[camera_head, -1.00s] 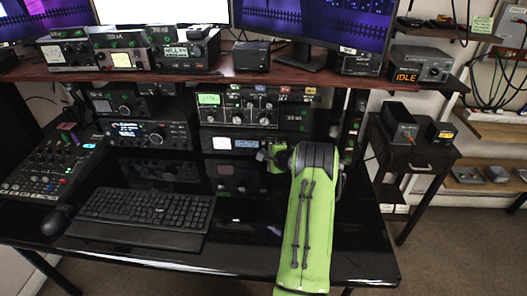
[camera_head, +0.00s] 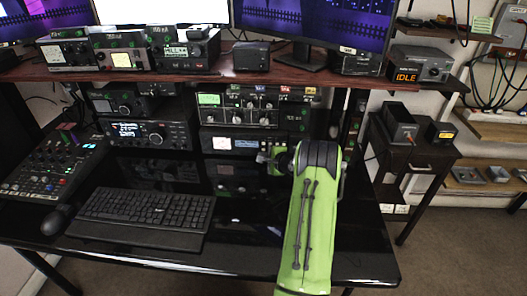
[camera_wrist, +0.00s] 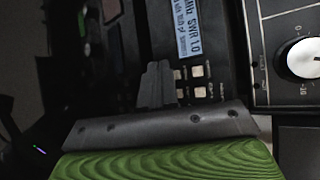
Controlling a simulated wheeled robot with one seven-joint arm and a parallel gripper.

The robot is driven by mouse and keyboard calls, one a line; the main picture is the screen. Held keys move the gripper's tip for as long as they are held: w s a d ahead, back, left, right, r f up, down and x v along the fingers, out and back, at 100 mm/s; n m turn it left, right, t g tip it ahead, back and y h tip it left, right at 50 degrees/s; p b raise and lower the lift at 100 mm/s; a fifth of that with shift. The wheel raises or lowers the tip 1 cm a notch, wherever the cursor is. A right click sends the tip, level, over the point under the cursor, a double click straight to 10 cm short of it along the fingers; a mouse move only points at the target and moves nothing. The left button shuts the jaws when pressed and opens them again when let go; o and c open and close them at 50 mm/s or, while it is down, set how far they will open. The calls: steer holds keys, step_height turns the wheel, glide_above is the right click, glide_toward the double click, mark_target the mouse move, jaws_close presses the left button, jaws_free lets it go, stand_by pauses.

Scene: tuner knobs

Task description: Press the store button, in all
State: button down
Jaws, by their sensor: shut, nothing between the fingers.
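Several small pale square buttons (camera_wrist: 198,80) sit below the display. Their labels are too small to read, so I cannot tell which is store. My gripper (camera_wrist: 158,72) is shut and empty, its dark fingertips just left of these buttons in the picture. I cannot tell whether they touch the panel. In the head view my gripper (camera_head: 266,158) is at the right end of a low unit with a pale display (camera_head: 221,143), partly hidden by my arm.
A large white knob (camera_wrist: 302,59) is on the panel to the right in the wrist view. A radio with several knobs (camera_head: 255,107) stands above the low unit. A keyboard (camera_head: 145,217) lies on the glossy black desk (camera_head: 235,245). A shelf edge (camera_head: 150,75) runs overhead.

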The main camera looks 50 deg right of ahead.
steer(key=shift+s+a+b, duration=0.15)
steer(key=shift+s+a, duration=0.65)
steer(key=shift+a, duration=0.2)
steer(key=shift+s+a+b, duration=0.15)
steer(key=shift+s+a, duration=0.6)
steer(key=shift+a, duration=0.25)
steer(key=a+r+n+g+y, duration=0.2)
steer(key=a+r+n, duration=0.45)
steer(key=a, duration=0.55)
steer(key=a+r+n+g+y, duration=0.2)
steer(key=a+r+n, duration=0.5)
steer(key=a, duration=0.5)
steer(key=s+a+r+n+g, duration=0.2)
steer(key=s+a+r+n, duration=0.3)
steer(key=s+a, duration=0.5)
steer(key=s+a+f+n+g+h, duration=0.1)
steer(key=s+a+n, duration=0.15)
steer(key=s, duration=0.55)
steer(key=s+a+n, duration=0.1)
steer(key=s+n, duration=0.2)
steer(key=s, duration=0.6)
step_height(320, 180, up, 14)
steer(key=w+p, duration=0.1)
steer(key=p, duration=1.3)
steer(key=shift+r, duration=0.2)
